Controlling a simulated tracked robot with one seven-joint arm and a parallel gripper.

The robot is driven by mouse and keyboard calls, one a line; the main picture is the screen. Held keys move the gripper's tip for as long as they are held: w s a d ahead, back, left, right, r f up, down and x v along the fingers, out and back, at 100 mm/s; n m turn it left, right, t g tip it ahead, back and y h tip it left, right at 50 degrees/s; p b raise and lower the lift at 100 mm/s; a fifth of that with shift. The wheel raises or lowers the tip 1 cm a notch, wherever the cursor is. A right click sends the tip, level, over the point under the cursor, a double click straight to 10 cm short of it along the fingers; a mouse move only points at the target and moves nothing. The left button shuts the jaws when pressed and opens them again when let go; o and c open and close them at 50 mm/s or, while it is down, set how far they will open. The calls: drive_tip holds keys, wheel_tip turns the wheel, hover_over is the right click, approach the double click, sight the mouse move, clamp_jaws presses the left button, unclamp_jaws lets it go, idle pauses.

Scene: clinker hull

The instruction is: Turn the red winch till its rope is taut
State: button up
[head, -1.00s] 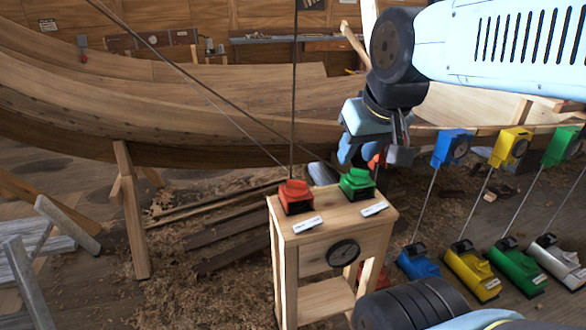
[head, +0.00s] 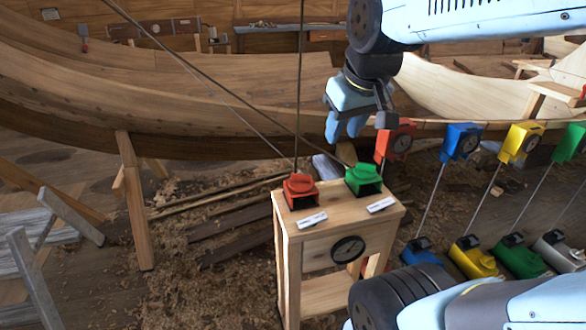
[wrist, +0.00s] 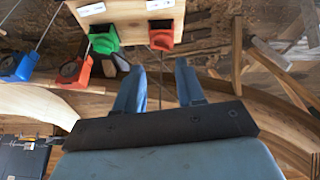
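The red winch (head: 299,191) sits on the left of a wooden stand's top, beside a green winch (head: 363,180). A dark rope (head: 299,90) rises from the red winch, and a thinner line slants up to the left. Whether the rope is taut I cannot tell for sure; it looks straight. My gripper (head: 345,130) is above and to the right of the red winch, apart from it, fingers pointing down. In the wrist view the red winch (wrist: 161,38) lies ahead of the two spread, empty fingers (wrist: 158,84), with the green winch to its left.
The wooden stand (head: 290,262) has white labels and a dark round dial (head: 347,250). A red gauge box (head: 395,140) is behind my gripper. Blue (head: 461,142), yellow and green gauge boxes with lines to floor units stand right. A clinker hull (head: 180,100) spans behind.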

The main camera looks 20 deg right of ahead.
drive_tip(key=w+f+n+g, duration=0.1)
drive_tip(key=w+f+n, duration=0.15)
drive_tip(key=w, duration=0.35)
drive_tip(key=w+f+n+g, duration=0.1)
drive_tip(key=w+n+g, duration=0.15)
drive_tip(key=w, duration=0.45)
drive_tip(key=n+g, duration=0.2)
drive_tip(key=n, duration=0.4)
approach(301, 175)
drive_tip(key=shift+t, duration=0.25)
wheel_tip(301, 175, down, 9)
drive_tip(key=shift+f, duration=0.1)
drive_tip(key=shift+c, duration=0.4)
clamp_jaws()
drive_tip(key=shift+a, duration=0.1)
drive_tip(key=shift+m, duration=0.3)
